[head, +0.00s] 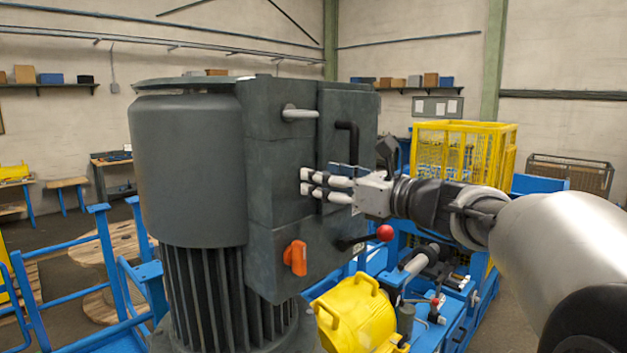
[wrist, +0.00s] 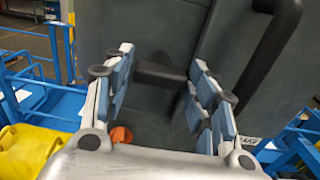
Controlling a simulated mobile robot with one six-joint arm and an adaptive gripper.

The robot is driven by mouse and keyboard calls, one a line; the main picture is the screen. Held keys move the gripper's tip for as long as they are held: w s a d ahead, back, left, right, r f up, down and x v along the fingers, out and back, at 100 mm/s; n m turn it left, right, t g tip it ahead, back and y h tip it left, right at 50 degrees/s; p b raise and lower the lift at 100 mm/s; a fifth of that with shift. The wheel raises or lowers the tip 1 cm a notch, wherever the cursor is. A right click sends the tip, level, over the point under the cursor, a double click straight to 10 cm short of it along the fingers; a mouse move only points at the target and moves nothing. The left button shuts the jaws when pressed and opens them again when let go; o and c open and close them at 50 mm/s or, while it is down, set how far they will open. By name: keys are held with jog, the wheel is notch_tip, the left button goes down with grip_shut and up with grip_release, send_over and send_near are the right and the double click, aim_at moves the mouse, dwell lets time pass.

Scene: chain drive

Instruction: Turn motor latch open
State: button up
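The grey motor (head: 188,170) stands upright, with a dark grey box (head: 275,150) on its right side. My gripper (head: 304,181) points left at the box face. In the wrist view my gripper (wrist: 160,85) is open, with a finger on either side of a short dark bar (wrist: 158,74) on the box, which looks like a latch. Contact cannot be told, and the head view does not show this bar clearly. An orange knob (head: 295,257) sits lower on the box; it also shows in the wrist view (wrist: 121,135). No label names the latch.
A pale peg (head: 300,114) and a black bent handle (head: 348,140) stick out above my gripper. A lever with a red ball (head: 385,232) is below it. A yellow housing (head: 356,315) stands at the bottom. Blue rails (head: 115,260) are at left.

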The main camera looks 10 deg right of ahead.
jog(key=c, duration=0.6)
jog(key=shift+n+b, duration=7.6)
jog(key=shift+n, duration=1.3)
jog(key=o, duration=1)
